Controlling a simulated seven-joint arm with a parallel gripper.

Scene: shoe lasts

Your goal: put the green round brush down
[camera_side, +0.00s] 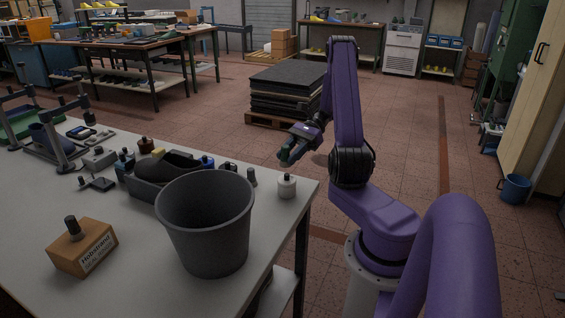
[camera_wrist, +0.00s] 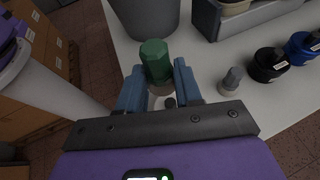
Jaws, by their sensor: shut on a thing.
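My gripper (camera_wrist: 158,85) is shut on the green round brush (camera_wrist: 155,60); its faceted green end stands up between the two blue fingers in the wrist view. The lower part of the brush is hard to make out there. In the side view my gripper (camera_side: 291,152) is over the far right corner of the grey-white table (camera_side: 130,280), above and behind a white round pot with a dark knob (camera_side: 286,187). The brush appears clear of the table, but its exact height cannot be told.
A large grey bucket (camera_side: 205,230) stands near the front right edge. Behind it is a long grey tray (camera_side: 140,183) with dark items. A small grey-topped piece (camera_side: 252,177) stands between tray and pot. A labelled wooden block (camera_side: 82,248) is front left. Bare tabletop lies left of the bucket.

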